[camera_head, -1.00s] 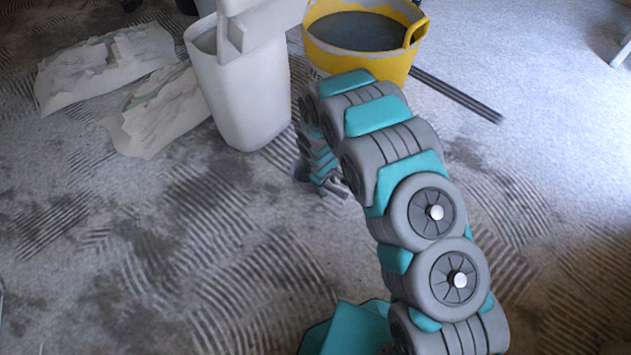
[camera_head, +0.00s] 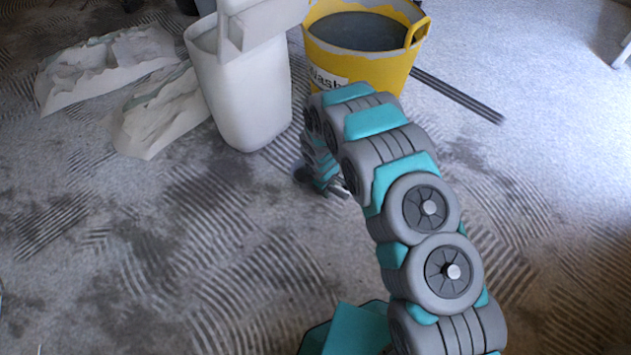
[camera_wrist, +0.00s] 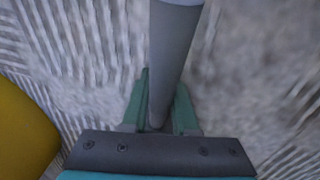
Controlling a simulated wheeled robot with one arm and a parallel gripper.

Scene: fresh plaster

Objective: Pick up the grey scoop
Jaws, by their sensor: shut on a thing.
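The grey scoop (camera_wrist: 173,45) shows in the wrist view as a smooth grey shaft with a paler end at the top edge. It runs down between the two green fingers of my gripper (camera_wrist: 163,98), which are shut on it. The rest of the scoop is out of the wrist view or hidden by the gripper. In the head view my gripper (camera_head: 328,188) is low near the floor, small and partly hidden by my arm. Grey parts show beside it there, but I cannot tell clearly which belong to the scoop.
A yellow tub (camera_head: 375,72) with grey contents stands just behind my arm; its side shows at the left of the wrist view (camera_wrist: 20,130). A tall white bin (camera_head: 245,100) stands left of it. Crumpled sheets (camera_head: 105,65) lie far left. The ridged floor in front is clear.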

